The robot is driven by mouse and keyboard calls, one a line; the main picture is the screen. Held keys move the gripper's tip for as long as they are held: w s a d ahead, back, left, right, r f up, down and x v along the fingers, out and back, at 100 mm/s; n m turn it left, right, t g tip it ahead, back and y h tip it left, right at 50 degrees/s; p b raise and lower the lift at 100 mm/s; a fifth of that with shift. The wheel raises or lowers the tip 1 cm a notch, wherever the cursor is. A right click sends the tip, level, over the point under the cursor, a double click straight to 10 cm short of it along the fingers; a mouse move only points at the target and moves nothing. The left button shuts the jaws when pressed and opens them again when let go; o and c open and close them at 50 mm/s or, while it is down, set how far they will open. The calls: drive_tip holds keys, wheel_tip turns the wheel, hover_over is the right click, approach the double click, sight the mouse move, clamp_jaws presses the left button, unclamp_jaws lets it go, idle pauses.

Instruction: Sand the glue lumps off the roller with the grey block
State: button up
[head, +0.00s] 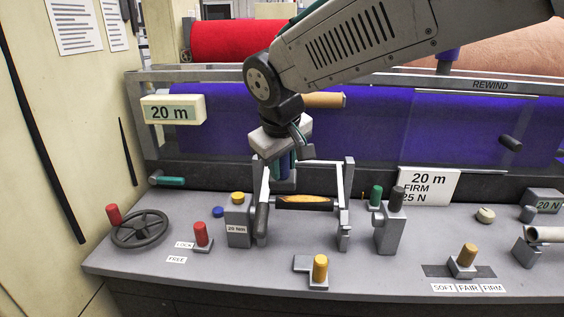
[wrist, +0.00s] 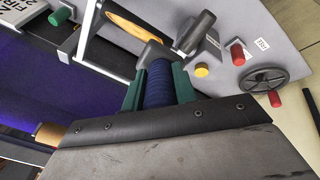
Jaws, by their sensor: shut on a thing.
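My gripper (head: 284,170) hangs just above the left part of a small frame on the bench. In the wrist view its green fingers (wrist: 159,78) are shut on a ribbed dark blue grip (wrist: 158,88). A grey piece (wrist: 153,54) shows just past the grip; I cannot tell whether it is the held grey block or part of the frame. The roller (head: 303,203), yellow-brown and black, lies level between two pale uprights. It also shows in the wrist view (wrist: 132,26), close to the grey piece. Contact is not clear, and I cannot make out glue lumps.
A grey post with a yellow knob (head: 238,198) stands left of the roller; a dark-topped post (head: 390,215) stands right. A yellow-topped block (head: 319,268) is in front. A handwheel (head: 140,230) is far left. Purple felt (head: 380,120) hangs behind.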

sight(284, 179)
drive_tip(key=shift+s+d, duration=0.1)
drive_tip(key=shift+f, duration=0.15)
drive_tip(key=shift+x, duration=2.2)
drive_tip(key=shift+x, duration=1.1)
drive_tip(key=shift+d, duration=0.15)
drive_tip(key=shift+s+d, duration=0.15)
drive_tip(key=shift+d, duration=1.35)
drive_tip(key=shift+d, duration=1.6)
